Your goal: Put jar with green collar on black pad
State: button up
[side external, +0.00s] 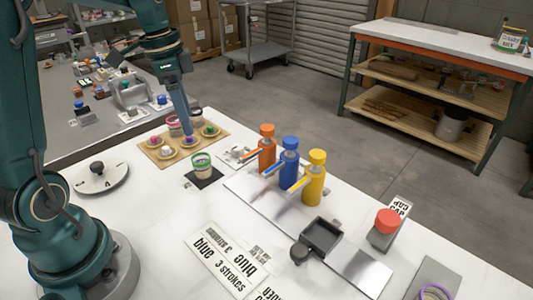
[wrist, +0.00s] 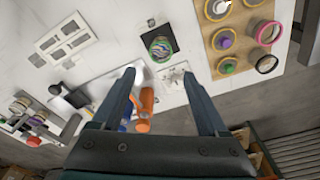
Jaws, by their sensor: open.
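The jar with the green collar (side external: 201,161) stands upright on the black pad (side external: 207,181) in the side view. In the wrist view the jar (wrist: 160,47) also shows over the pad (wrist: 171,32), toward one side of it. My gripper (side external: 187,136) is above and behind the jar, near the wooden board. In the wrist view its fingers (wrist: 159,70) are apart with nothing between them. The jar lies beyond the fingertips, and the fingers do not touch it.
The wooden board (side external: 148,149) with several small jars is just behind the pad. Orange (side external: 267,148), blue (side external: 289,165) and yellow (side external: 314,180) bottles stand to the right by a metal plate (side external: 365,270). A round dial (side external: 101,179) is at left.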

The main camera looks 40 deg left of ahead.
jog(key=s+d+r+n+t, duration=0.1)
jog(key=s+d+n+t, duration=0.3)
jog(key=s+d, duration=0.7)
jog(key=shift+s+d+r+n+y, duration=0.25)
jog(key=shift+d+n+y, duration=0.05)
jog(key=shift+d+n, duration=0.75)
